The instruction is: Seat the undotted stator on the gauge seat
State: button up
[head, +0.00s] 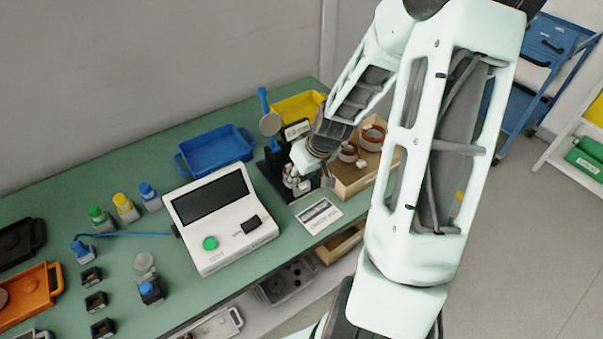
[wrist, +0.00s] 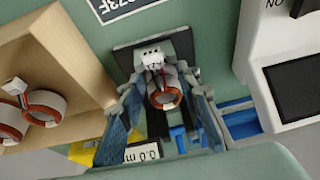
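A stator (wrist: 164,94), a ring with a red-brown rim and a white connector, is between the fingers of my gripper (wrist: 163,84) in the wrist view. The fingertips are close to its sides; I cannot tell whether they touch it. It is at the dark gauge base (wrist: 128,58), whose seat is hidden under it. In the head view my gripper (head: 299,182) is down at the gauge (head: 270,165). Two more stators (wrist: 42,106) (wrist: 10,122) lie in the wooden box. No dot can be made out on any stator.
The wooden box (head: 350,186) stands close beside the gauge. A white tester (head: 233,248) with a green button is on the other side. A label card (head: 319,215) lies in front. Blue (head: 215,155) and yellow (head: 297,106) trays are behind.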

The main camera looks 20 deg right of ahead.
jog(key=v, duration=1.2)
dwell(0.7)
